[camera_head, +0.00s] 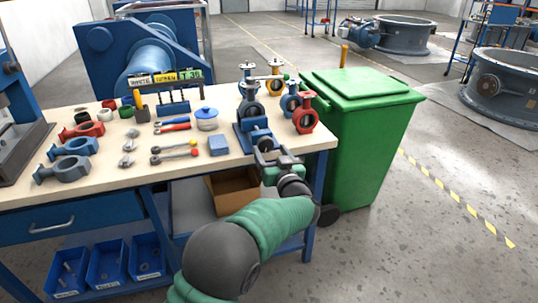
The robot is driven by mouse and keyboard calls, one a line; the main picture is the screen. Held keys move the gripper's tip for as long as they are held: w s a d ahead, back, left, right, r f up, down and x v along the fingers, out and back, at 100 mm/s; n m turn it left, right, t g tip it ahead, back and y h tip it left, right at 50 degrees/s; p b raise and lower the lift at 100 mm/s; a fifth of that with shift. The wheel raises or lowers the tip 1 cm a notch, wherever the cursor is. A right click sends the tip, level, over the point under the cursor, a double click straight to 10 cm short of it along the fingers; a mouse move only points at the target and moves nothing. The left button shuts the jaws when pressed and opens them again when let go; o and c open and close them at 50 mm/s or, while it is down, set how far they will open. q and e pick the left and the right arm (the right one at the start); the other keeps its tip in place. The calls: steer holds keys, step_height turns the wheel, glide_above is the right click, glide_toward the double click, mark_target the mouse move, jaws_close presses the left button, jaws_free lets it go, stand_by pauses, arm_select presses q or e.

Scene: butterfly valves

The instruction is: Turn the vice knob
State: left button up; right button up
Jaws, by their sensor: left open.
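The blue vice (245,139) stands near the right front edge of the workbench (110,173), with a grey valve part (251,110) upright in its jaws. My left gripper (265,152) is at the front of the vice, just past the bench edge, with its dark fingers pointing at the vice. It is open. The vice knob cannot be made out clearly; the fingers cover that area. I cannot tell whether the fingers touch the knob or stand around it. My right gripper is out of view.
Red (305,114) and blue valves stand right of the vice. Spanners, screwdrivers, a blue block (218,146) and loose valve bodies lie left of it. A green bin (361,128) stands close on the right. A cardboard box (232,190) sits on the shelf below.

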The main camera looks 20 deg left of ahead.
arm_select(q)
steer(key=shift+x, duration=1.2)
steer(key=shift+s, duration=0.15)
steer(key=c, duration=1.4)
